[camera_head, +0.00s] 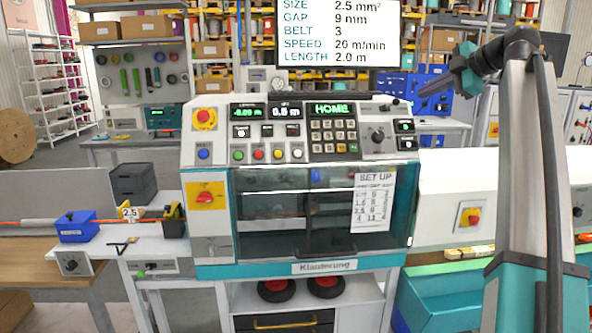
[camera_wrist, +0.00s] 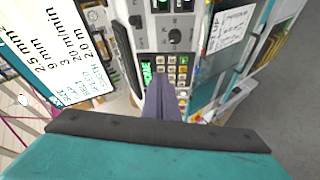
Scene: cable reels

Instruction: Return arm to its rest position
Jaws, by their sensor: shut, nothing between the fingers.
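My gripper (camera_head: 436,88) is at the upper right in the head view, raised in the air on my bent arm, pointing left. It is above and to the right of the machine's control panel (camera_head: 318,133) and apart from it. In the wrist view my gripper's fingers (camera_wrist: 160,92) are together and empty, seen in front of the machine's keypad (camera_wrist: 172,72). The machine display reads HOME.
The machine (camera_head: 218,255) with its dark window fills the middle. A screen (camera_head: 338,32) with settings hangs above it. A blue box (camera_head: 76,227) sits on the left bench. A teal bin (camera_head: 440,300) stands at lower right. Shelves stand behind.

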